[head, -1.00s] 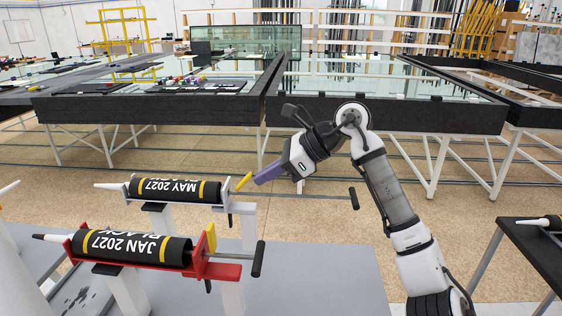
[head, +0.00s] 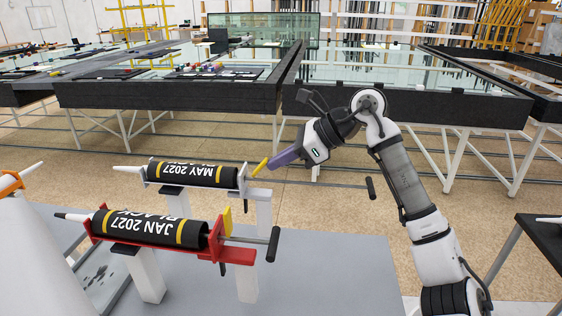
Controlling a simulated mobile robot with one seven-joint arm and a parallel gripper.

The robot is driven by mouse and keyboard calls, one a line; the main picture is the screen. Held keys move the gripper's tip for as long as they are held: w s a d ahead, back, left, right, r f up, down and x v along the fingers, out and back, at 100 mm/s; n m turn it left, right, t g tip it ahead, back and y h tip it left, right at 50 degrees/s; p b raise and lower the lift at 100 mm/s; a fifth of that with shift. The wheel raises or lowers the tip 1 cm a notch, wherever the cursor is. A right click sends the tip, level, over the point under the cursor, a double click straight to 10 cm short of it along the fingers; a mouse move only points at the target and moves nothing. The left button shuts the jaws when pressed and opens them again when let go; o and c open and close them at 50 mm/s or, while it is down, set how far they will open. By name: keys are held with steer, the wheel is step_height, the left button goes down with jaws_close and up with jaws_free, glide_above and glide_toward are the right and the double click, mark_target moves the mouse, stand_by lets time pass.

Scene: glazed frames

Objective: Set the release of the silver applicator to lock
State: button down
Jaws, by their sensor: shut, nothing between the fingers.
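The silver applicator (head: 238,181) holds a black cartridge (head: 192,174) marked MAY 2027, its nozzle to the left. It rests on white supports. Its yellow release (head: 260,167) stands at its right end, tilted up and to the right. My gripper (head: 271,164) is shut and empty, with its purple fingers pointing left and down. The fingertips are right beside the release; I cannot tell whether they touch it.
A red applicator (head: 232,253) with a JAN 2027 cartridge is nearer, its yellow release (head: 227,221) nearly upright. An orange applicator (head: 12,184) shows at the left edge. A dark table (head: 545,255) is at the right. Glass-topped tables (head: 170,96) stand behind.

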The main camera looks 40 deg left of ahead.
steer(key=shift+a+r, duration=0.1)
steer(key=shift+r, duration=0.1)
steer(key=shift+s+a+r, duration=0.15)
steer(key=shift+a+r, duration=0.05)
steer(key=shift+r, duration=0.05)
steer(key=shift+s+a+r+t+h, duration=0.2)
steer(key=shift+a+r+t+h, duration=0.15)
steer(key=shift+r+t+h, duration=0.2)
steer(key=shift+s+a, duration=0.15)
steer(key=shift+s, duration=0.05)
steer(key=shift+w+f, duration=0.1)
steer(key=shift+r+p, duration=0.7)
steer(key=shift+r, duration=0.15)
